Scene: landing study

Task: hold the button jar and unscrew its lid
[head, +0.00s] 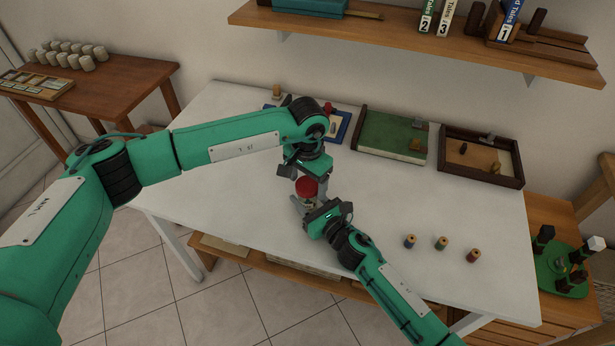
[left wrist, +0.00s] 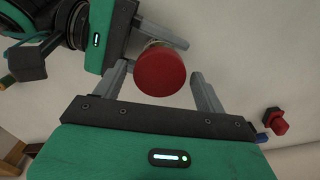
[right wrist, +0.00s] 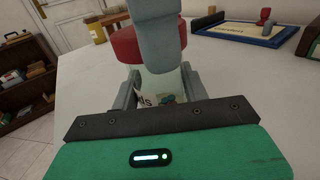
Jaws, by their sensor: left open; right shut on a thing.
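The button jar (right wrist: 158,88) stands on the white table with its red lid (head: 306,187) on top; the lid also shows in the left wrist view (left wrist: 160,72). My right gripper (right wrist: 160,98) is shut on the jar's glass body, low on its sides. My left gripper (left wrist: 165,85) is open above the jar, with one finger on each side of the red lid and gaps showing beside it. In the right wrist view a left finger hides part of the lid and jar. In the head view my left gripper (head: 306,178) partly covers the lid.
On the white table (head: 230,205) are a blue-edged tray (head: 345,122), a green board (head: 390,135) and a dark wooden tray (head: 480,160) at the back. Several thread spools, such as the red one (head: 473,256), stand front right. A wall shelf (head: 400,30) hangs above the back.

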